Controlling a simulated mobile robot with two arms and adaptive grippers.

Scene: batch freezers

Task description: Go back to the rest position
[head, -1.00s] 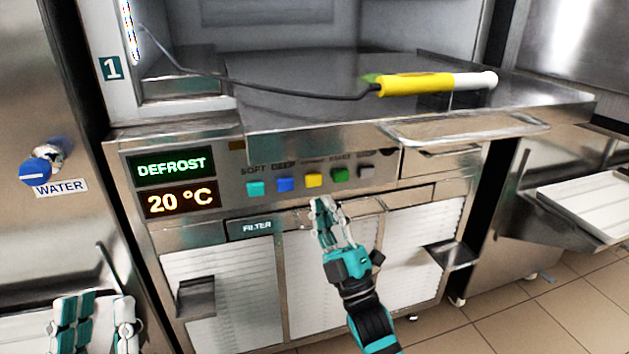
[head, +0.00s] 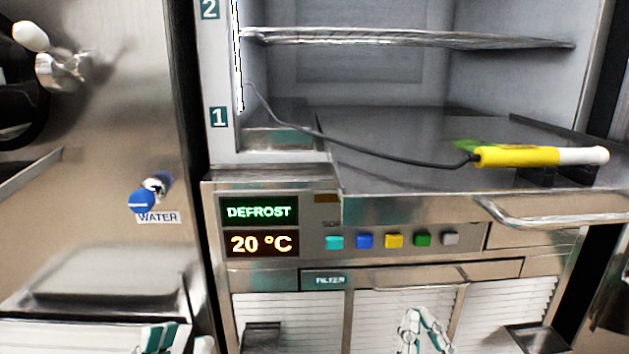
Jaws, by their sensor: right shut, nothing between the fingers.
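My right gripper (head: 424,318) is at the bottom, right of centre, in front of the white louvred panels of the freezer's lower front. It is shut and empty, below the row of coloured buttons and touching none of them. My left gripper (head: 182,342) shows only its fingertips at the bottom edge, left of centre. Its tips stand apart with nothing seen between them. Most of both arms is out of view.
The freezer's display (head: 259,228) reads DEFROST and 20 °C. A yellow and white handled probe (head: 540,156) with a dark cable lies on the pulled-out steel shelf (head: 400,142), whose handle (head: 550,214) juts forward. A blue water knob (head: 141,201) is at left.

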